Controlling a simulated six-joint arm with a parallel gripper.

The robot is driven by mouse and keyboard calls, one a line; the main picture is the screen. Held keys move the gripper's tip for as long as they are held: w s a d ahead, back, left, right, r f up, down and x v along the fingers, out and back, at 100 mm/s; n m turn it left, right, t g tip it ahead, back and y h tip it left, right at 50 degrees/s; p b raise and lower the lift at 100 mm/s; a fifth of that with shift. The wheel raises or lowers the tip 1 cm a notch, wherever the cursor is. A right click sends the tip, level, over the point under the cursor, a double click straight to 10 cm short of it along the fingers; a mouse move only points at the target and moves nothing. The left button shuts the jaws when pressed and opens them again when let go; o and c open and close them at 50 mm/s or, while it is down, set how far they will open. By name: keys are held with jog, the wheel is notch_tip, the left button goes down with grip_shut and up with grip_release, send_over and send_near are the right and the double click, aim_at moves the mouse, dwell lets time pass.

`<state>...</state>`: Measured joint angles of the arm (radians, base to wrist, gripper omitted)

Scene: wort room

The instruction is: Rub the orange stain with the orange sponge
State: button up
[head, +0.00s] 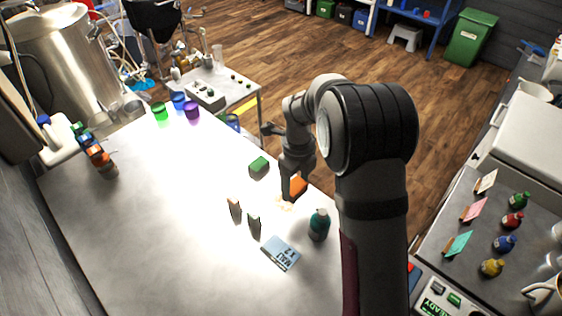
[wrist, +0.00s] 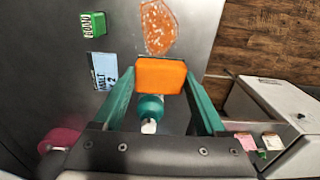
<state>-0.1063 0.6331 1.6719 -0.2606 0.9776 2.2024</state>
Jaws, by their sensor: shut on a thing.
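My gripper (wrist: 160,84) is shut on the orange sponge (wrist: 160,74), a block held between its two green fingers. In the head view, the sponge (head: 299,186) shows beside my gripper (head: 294,190) over the right part of the table. The orange stain (wrist: 158,27) is a speckled, irregular patch on the table, just beyond the sponge in the wrist view. It looks pale in the head view (head: 285,204), partly by the gripper. I cannot tell whether the sponge touches the surface.
A teal bottle (head: 319,225) stands near the stain, and a blue card (head: 281,252) lies by it. The table's (head: 170,220) left middle is clear.

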jog(key=shift+s+d+f, duration=0.3)
jog(key=shift+s+f, duration=0.05)
jog(key=shift+s, duration=0.3)
jog(key=shift+f, duration=3.05)
jog(key=shift+w+a+f, duration=0.45)
jog(key=shift+w+f, duration=0.05)
jog(key=shift+f, duration=0.25)
jog(key=shift+w+a, duration=3.3)
jog(key=shift+s+d, duration=3.8)
jog(key=shift+s+a, duration=0.25)
jog(key=shift+a, duration=0.35)
jog(key=shift+w+a, duration=3.55)
jog(key=shift+w, duration=0.05)
jog(key=shift+s+d, duration=3.75)
jog(key=shift+w+r, duration=0.1)
jog(key=shift+r, duration=3.85)
